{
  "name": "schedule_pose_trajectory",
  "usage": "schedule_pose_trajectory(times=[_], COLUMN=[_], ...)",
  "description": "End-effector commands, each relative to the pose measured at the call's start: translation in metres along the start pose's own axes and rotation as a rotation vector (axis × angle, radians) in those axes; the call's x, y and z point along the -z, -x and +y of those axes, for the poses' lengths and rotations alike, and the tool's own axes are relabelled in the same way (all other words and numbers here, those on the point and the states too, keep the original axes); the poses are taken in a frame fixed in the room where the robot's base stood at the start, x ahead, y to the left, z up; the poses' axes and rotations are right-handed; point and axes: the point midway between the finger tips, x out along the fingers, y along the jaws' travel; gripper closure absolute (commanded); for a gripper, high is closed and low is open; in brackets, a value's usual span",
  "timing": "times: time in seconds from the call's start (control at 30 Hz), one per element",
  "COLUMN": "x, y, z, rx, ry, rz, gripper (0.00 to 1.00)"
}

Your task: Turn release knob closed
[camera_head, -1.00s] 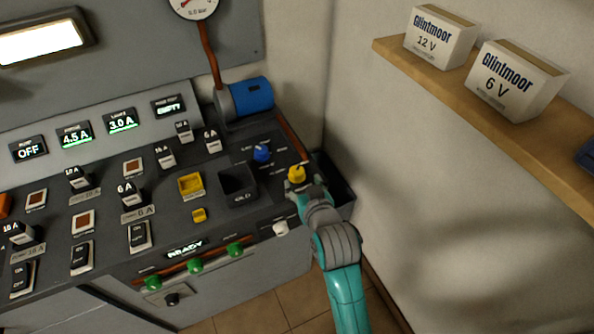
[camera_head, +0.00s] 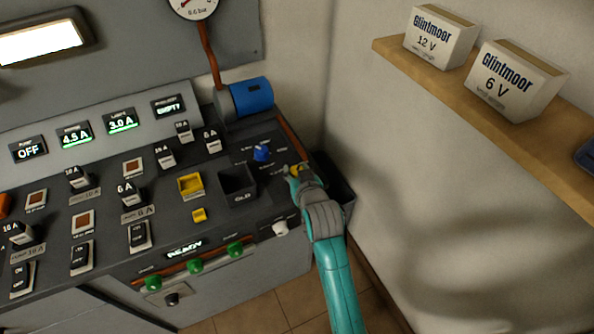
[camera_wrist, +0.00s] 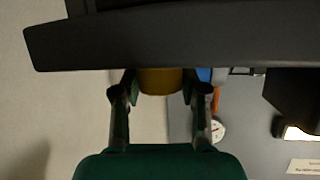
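The control console (camera_head: 262,207) has a yellow knob (camera_head: 293,169) near its right end and a blue knob (camera_head: 261,152) a little left of it. Which one is the release knob cannot be read from the small labels. My gripper (camera_head: 296,171) is at the yellow knob and partly hides it. In the wrist view the yellow knob (camera_wrist: 160,81) sits between the two fingertips of my gripper (camera_wrist: 161,84). A finger is close on each side, but whether they press on the knob cannot be told.
A black bin (camera_head: 238,184) and a yellow tray (camera_head: 190,185) stand left of my gripper. A blue cylinder (camera_head: 250,97) is behind. The wall and a wooden shelf (camera_head: 500,110) with boxes are on the right. Green knobs (camera_head: 235,249) line the front edge.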

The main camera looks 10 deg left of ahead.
Motion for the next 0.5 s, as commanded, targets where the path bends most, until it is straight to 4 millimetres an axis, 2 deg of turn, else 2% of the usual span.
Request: schedule_pose_trajectory(times=[0.03, 0.1, 0.5], x=[-0.0001, -0.0001, -0.0001], y=[0.0001, 0.0001, 0.0001], z=[0.0, 0.0, 0.0011], rx=[0.0, 0.0, 0.047], ry=[0.0, 0.0, 0.017], rz=[0.0, 0.0, -0.002], gripper=[0.78, 0.93, 0.94])
